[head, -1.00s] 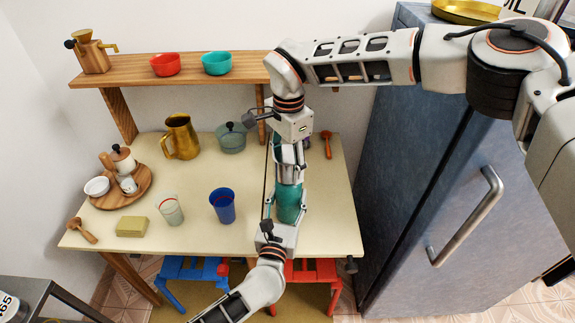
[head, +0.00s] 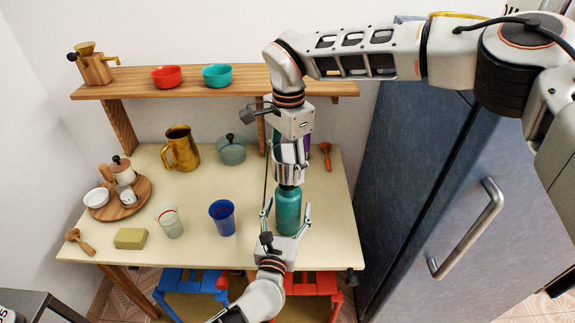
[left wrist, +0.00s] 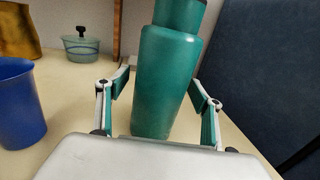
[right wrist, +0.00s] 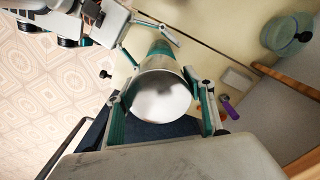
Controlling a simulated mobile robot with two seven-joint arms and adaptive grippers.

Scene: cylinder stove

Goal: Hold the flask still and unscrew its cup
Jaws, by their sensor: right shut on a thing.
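The green flask (head: 288,212) stands upright near the table's front edge, right of the blue cup. Its body and narrower neck also show in the left wrist view (left wrist: 165,85). My left gripper (head: 285,212) is open, with one finger on each side of the flask and visible gaps. My right gripper (right wrist: 162,100) comes from above and is shut on the silver cup (right wrist: 160,92). In the head view the cup (head: 290,163) is directly above the flask's neck. I cannot tell whether cup and neck still touch.
A blue cup (head: 222,218), a clear glass (head: 170,222) and a yellow sponge (head: 131,238) stand to the left. A brass pitcher (head: 181,150) and lidded pot (head: 232,150) are behind. A wooden spoon (head: 326,155) lies right. The fridge (head: 425,190) bounds the right side.

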